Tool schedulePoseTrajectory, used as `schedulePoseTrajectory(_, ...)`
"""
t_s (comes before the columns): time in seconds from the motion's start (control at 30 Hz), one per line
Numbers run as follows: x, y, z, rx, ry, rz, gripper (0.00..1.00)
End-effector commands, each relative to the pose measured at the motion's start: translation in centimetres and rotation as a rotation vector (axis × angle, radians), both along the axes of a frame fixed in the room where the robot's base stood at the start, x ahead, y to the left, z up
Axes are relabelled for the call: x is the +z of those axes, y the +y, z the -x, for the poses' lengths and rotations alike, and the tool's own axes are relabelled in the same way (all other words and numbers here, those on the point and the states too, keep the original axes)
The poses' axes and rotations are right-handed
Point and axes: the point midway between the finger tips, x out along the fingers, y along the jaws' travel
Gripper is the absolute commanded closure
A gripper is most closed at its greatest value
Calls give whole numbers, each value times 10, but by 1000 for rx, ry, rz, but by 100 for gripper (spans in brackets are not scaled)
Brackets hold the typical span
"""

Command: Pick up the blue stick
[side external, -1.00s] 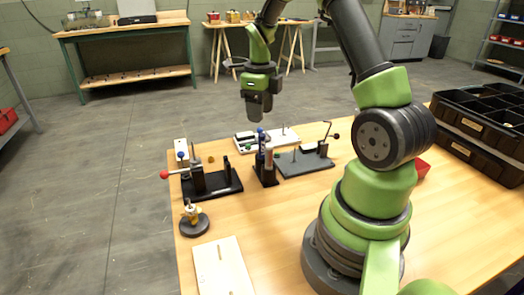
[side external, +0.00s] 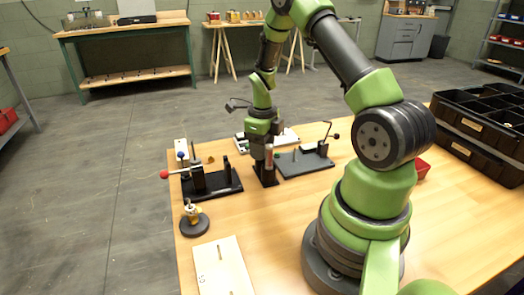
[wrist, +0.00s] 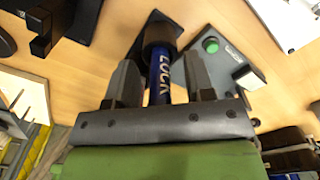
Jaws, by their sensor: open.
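The blue stick (wrist: 158,77) shows in the wrist view, with "LOCK" printed along it and a dark brown collar (wrist: 158,35) at its far end. My gripper (wrist: 160,68) is open, with one finger on each side of the stick; I cannot tell whether either finger touches it. In the side external view my gripper (side external: 262,145) is low over the small black stand (side external: 266,176) and hides the blue stick. A reddish-grey cylinder (side external: 269,156) stands upright in this stand, close beside the gripper.
A black fixture with a red-knobbed lever (side external: 212,185) stands left of the stand, and a grey-plated fixture (side external: 305,162) stands right. A white panel (side external: 285,137) lies behind.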

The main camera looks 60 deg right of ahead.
Motion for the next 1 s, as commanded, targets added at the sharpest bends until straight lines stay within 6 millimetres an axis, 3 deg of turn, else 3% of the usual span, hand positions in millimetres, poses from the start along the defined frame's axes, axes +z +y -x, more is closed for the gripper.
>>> schedulePoseTrajectory(0.03, 0, 0, 0, 0, 0, 0, 51)
schedulePoseTrajectory(0.2, 0, 0, 0, 0, 0, 0, 90)
schedulePoseTrajectory(0.27, 0, 0, 0, 0, 0, 0, 100)
schedulePoseTrajectory(0.63, 9, -1, -1, 1, -3, 3, 100)
schedulePoseTrajectory(1.0, 81, -1, -1, 0, -5, 5, 100)
